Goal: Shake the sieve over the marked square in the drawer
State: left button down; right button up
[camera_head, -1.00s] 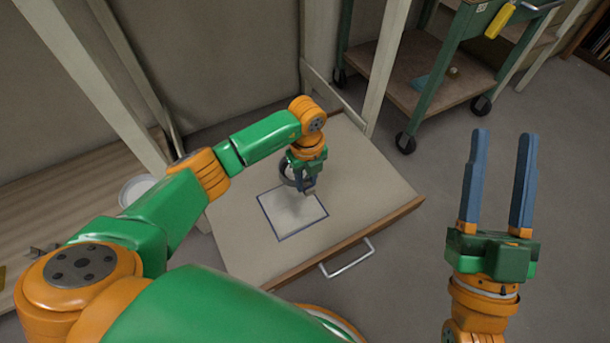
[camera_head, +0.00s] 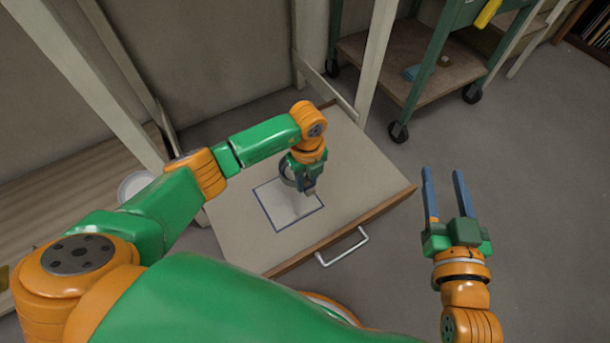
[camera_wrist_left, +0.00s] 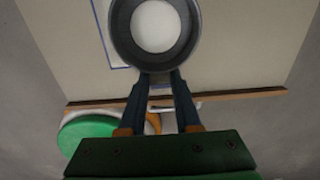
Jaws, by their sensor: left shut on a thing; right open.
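My left gripper (camera_head: 308,190) is shut on the sieve and holds it over the open drawer (camera_head: 360,180). The sieve (camera_head: 286,172) is mostly hidden behind the gripper in the head view. In the left wrist view the sieve (camera_wrist_left: 122,40) is a round dark-rimmed vessel with a white disc-like area inside. The marked square (camera_head: 283,217) is pale with a blue outline on the drawer's bottom. The sieve is above the square's upper right part. My right gripper (camera_head: 447,195) is open and empty, to the right of the drawer.
The drawer has a wooden front edge and a metal handle (camera_head: 342,247). A white round dish (camera_head: 135,185) stands at the left, partly behind my left arm. A green cart (camera_head: 425,75) with wheels stands at the back right. Open floor lies right of the drawer.

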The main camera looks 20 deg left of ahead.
pick_arm(q)
jog(key=shift+s+d+p, duration=0.8)
jog(key=shift+s+d, duration=0.05)
jog(key=shift+d, duration=0.2)
jog(key=shift+s+d+p, duration=0.75)
jog(key=shift+s+d, duration=0.05)
jog(key=shift+d, duration=0.2)
pick_arm(e)
jog(key=s+d+f+g+h, duration=0.1)
jog(key=s+d+f+g, duration=0.1)
jog(key=s+f+g, duration=0.4)
jog(key=s+d+f+g+h, duration=0.2)
jog(key=s+d+f+g, duration=0.1)
jog(key=s+f+g, duration=0.3)
jog(key=shift+s+f+m+g, duration=0.4)
jog(key=shift+s+f, duration=0.95)
jog(key=shift+f, duration=0.55)
